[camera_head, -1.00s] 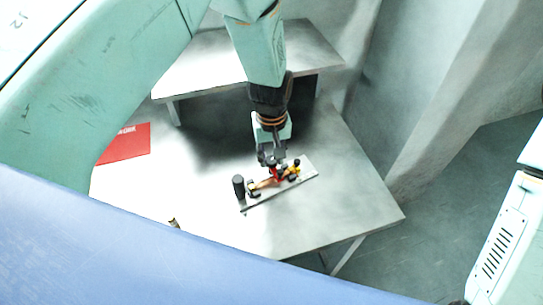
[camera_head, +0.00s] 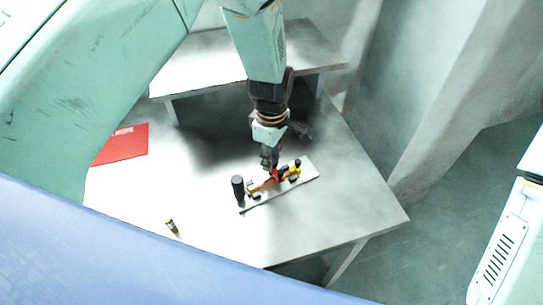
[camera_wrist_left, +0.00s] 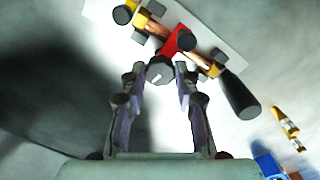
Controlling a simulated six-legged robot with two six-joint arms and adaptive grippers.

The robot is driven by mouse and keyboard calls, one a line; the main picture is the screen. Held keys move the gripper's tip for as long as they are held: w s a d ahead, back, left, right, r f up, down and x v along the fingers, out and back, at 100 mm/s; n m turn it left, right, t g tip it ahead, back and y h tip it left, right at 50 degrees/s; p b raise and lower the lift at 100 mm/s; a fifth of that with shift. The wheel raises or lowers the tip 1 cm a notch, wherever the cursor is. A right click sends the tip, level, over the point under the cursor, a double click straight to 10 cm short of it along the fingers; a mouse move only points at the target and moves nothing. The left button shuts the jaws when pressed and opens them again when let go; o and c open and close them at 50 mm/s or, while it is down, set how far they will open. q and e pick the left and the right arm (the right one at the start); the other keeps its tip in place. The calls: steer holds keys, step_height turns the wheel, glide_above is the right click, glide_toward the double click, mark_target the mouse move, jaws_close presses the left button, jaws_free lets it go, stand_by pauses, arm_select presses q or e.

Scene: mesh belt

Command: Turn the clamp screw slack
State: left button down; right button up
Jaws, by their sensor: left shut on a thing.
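The clamp screw is a round dark knob (camera_wrist_left: 160,70) with a white mark on its top, beside a red clamp block (camera_wrist_left: 178,42) in the left wrist view. The red block sits over a copper-coloured rod (camera_wrist_left: 203,62) on a pale plate (camera_head: 309,170). My left gripper (camera_head: 271,168) points down at the fixture in the head view. In the left wrist view its two fingers (camera_wrist_left: 159,73) are shut on the knob, one on each side. The knob is hidden by the gripper in the head view. My right gripper is not in view.
A black cylinder (camera_head: 238,188) stands at the plate's left end. A red sheet (camera_head: 124,144) lies on the table (camera_head: 350,205) at the left. A small yellow-and-black item (camera_head: 172,227) lies near the front edge. A raised shelf (camera_head: 205,70) stands behind.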

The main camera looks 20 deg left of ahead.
arm_select(q)
steer(key=shift+n, duration=0.9)
steer(key=c, duration=1)
jaws_free()
step_height(320, 180, up, 12)
steer(key=shift+r, duration=0.1)
steer(key=shift+s, duration=0.1)
